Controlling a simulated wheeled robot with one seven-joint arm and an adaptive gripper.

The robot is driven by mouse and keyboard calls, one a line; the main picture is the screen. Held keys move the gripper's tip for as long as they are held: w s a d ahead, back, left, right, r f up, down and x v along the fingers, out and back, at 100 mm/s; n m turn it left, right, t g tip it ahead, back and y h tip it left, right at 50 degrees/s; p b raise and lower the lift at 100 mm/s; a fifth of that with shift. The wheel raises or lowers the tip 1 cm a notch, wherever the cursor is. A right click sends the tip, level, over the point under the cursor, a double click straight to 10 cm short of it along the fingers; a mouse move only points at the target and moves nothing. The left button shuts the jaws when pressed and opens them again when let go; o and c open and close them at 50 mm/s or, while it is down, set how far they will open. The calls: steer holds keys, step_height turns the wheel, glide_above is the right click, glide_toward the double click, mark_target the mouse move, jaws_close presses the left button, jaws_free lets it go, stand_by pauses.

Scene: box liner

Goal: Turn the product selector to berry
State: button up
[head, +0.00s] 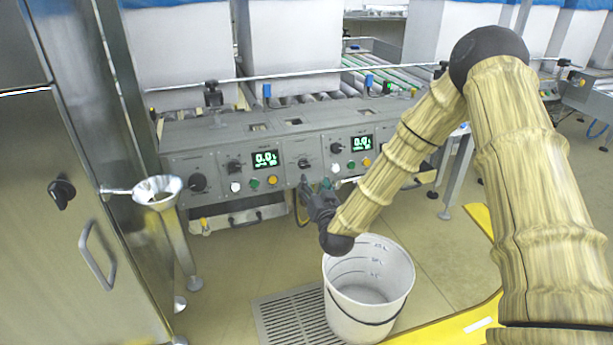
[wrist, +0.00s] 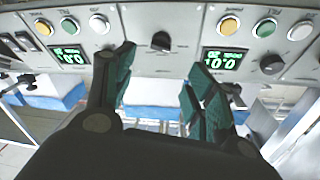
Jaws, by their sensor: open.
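A black knob (head: 303,163) sits on the grey control panel (head: 215,165), between the two green displays. It also shows in the wrist view (wrist: 161,41), beyond and between my fingers, its pointer close to vertical there. Its label is too small to read, so I cannot confirm that it is the product selector or whether it points to berry. My gripper (head: 317,187) is just in front of and below this knob. In the wrist view my gripper (wrist: 158,66) is open, with teal finger pads apart and nothing between them.
Other black knobs, such as the left one (head: 198,182), and coloured buttons (head: 254,183) are close by on the panel. A white bucket (head: 368,290) stands on the floor below my arm. A steel funnel (head: 157,189) sticks out at the left.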

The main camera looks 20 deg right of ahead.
mark_target(306, 165)
steer(key=w+b, duration=0.1)
steer(key=w, duration=0.2)
steer(key=w+b, duration=0.1)
steer(key=w, duration=0.3)
steer(key=w+b, duration=0.1)
steer(key=w, duration=0.2)
steer(key=shift+w+d, duration=0.35)
steer(key=shift+d, duration=0.05)
steer(key=c, duration=1)
